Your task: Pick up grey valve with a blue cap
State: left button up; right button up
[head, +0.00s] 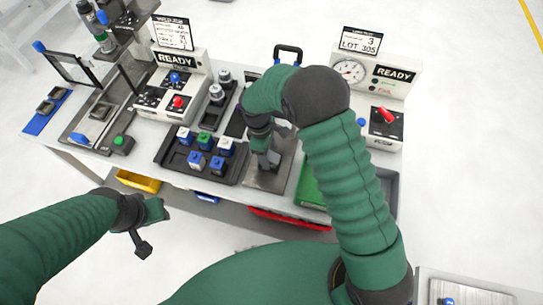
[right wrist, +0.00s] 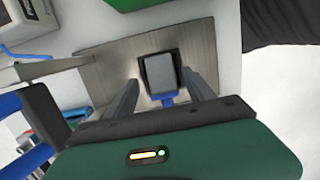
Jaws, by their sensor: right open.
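A grey valve block (right wrist: 160,74) with a blue part (right wrist: 168,99) sits in a dark square recess on a metal plate (right wrist: 110,62). My right gripper (right wrist: 162,95) is open, with one finger on each side of the block and gaps between. In the head view my right gripper (head: 268,160) points down over the metal plate (head: 276,180) and mostly hides the block. My left gripper (head: 152,228) hangs off the front of the table, and its finger opening is unclear.
A black tray (head: 172,164) left of the plate holds several valves with blue or green caps. A green bin (head: 310,188) lies to the right. Two READY stations (head: 176,78) (head: 385,100) stand behind. A black-handled fixture (head: 288,50) stands at the back.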

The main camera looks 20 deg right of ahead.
jog(key=shift+a+f, duration=0.1)
jog(key=shift+f, duration=0.3)
jog(key=shift+a, duration=0.25)
jog(key=shift+s+r, duration=0.1)
jog(key=c, duration=0.4)
jog(key=shift+d, duration=0.25)
grip_shut()
jog(key=shift+a, duration=0.1)
